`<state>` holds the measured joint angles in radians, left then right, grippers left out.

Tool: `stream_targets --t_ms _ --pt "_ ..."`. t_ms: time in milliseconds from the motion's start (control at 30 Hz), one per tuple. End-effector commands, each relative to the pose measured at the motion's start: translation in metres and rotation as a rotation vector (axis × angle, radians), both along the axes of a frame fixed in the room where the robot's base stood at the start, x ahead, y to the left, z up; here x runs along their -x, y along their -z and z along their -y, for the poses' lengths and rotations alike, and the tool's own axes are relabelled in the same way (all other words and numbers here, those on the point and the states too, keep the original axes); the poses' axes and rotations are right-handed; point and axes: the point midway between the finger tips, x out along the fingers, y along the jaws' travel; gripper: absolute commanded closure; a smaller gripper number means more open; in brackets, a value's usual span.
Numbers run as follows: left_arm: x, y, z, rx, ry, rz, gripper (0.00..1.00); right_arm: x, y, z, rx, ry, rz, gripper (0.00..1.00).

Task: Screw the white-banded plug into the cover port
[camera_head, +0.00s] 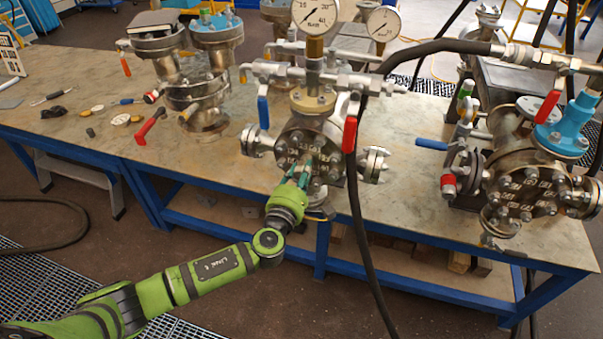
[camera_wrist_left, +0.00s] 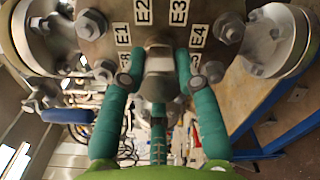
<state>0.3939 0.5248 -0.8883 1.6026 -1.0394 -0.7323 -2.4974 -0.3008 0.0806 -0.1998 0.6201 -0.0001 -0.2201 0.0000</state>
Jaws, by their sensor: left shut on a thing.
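My left gripper (camera_head: 303,172) reaches up to the round bolted cover (camera_head: 311,150) on the front of the middle vessel. In the left wrist view its teal fingers (camera_wrist_left: 160,72) are shut on a grey metal plug (camera_wrist_left: 159,58) with a hex-shaped end. The cover (camera_wrist_left: 160,32) lies right behind the plug, with white labels E1 to E4 and bolts around it. The fingers hide part of the plug. My right gripper is not in view.
Red (camera_head: 350,134) and blue (camera_head: 263,110) valve handles flank the cover, with gauges (camera_head: 315,14) above. A black hose (camera_head: 357,220) hangs just right of it. Another vessel (camera_head: 527,180) stands at the right. Small tools lie on the left of the table (camera_head: 60,85).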

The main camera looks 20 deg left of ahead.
Motion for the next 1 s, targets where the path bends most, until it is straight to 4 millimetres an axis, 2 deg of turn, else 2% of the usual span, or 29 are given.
stream_targets --t_ms 100,200,400,433,467,500,833,1000 --pt "-0.001 -0.002 -0.001 -0.239 -0.001 0.011 1.0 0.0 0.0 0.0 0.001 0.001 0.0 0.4" --pt "-0.001 -0.001 -0.001 -0.361 -0.001 0.015 1.0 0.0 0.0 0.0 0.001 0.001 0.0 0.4" --pt "-0.001 -0.001 -0.001 -0.395 -0.002 0.016 1.0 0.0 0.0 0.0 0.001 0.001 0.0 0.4" --pt "-0.001 -0.001 -0.001 -0.394 -0.002 0.015 0.53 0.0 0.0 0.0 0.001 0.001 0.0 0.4" --pt "-0.001 -0.001 -0.001 -0.394 -0.002 0.015 0.41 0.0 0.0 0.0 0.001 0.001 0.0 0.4" --pt "-0.001 -0.001 -0.001 -0.393 -0.002 0.015 0.37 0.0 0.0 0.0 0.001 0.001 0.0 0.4" --pt "0.001 0.001 0.0 -0.387 0.0 0.012 0.37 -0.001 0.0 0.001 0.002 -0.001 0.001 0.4" --pt "0.019 0.001 0.0 -0.386 0.002 0.011 0.37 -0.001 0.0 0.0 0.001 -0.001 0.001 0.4"
